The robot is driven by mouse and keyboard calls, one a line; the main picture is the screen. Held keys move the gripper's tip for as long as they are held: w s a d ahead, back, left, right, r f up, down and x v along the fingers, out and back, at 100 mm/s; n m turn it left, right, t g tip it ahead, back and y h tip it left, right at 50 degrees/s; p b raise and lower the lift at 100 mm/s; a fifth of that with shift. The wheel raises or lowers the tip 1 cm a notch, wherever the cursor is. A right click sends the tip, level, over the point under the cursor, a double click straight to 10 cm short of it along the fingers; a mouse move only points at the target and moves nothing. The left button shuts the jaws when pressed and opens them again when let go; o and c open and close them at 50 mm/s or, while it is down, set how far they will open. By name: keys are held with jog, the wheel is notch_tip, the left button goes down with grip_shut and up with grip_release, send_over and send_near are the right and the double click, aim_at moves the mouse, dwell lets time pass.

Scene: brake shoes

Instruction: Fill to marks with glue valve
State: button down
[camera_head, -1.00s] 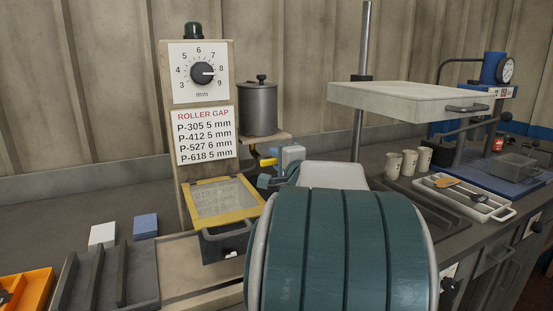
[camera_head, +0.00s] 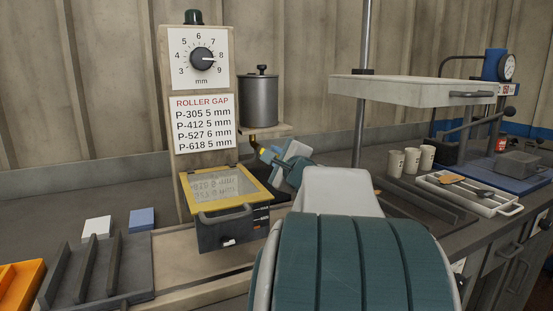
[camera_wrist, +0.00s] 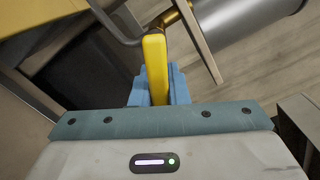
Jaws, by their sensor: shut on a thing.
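The grey glue pot (camera_head: 258,102) stands on a wooden shelf beside the dial post, with a brass outlet under it. The brass outlet (camera_wrist: 182,17) also shows in the wrist view. The yellow valve lever (camera_wrist: 155,62) sits between the blue fingers of my gripper (camera_wrist: 153,92), which is shut on it. In the head view my gripper (camera_head: 273,158) is below the pot, at the lever's end. Below left is a dark roller box (camera_head: 228,234) with a yellow-framed clear cover (camera_head: 247,176).
The gap dial (camera_head: 202,58) points near 8. A sign (camera_head: 203,122) lists roller gaps. A slotted dark rack (camera_head: 72,278), an orange bin (camera_head: 18,284) and two blocks lie left. A press plate (camera_head: 410,92), cups (camera_head: 411,160) and a tool tray (camera_head: 465,207) stand right.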

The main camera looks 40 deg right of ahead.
jog(key=c, duration=1.4)
grip_release()
jog(key=shift+s, duration=0.1)
jog(key=p+v, duration=0.1)
jog(key=v, duration=1.2)
jog(key=shift+s, duration=0.4)
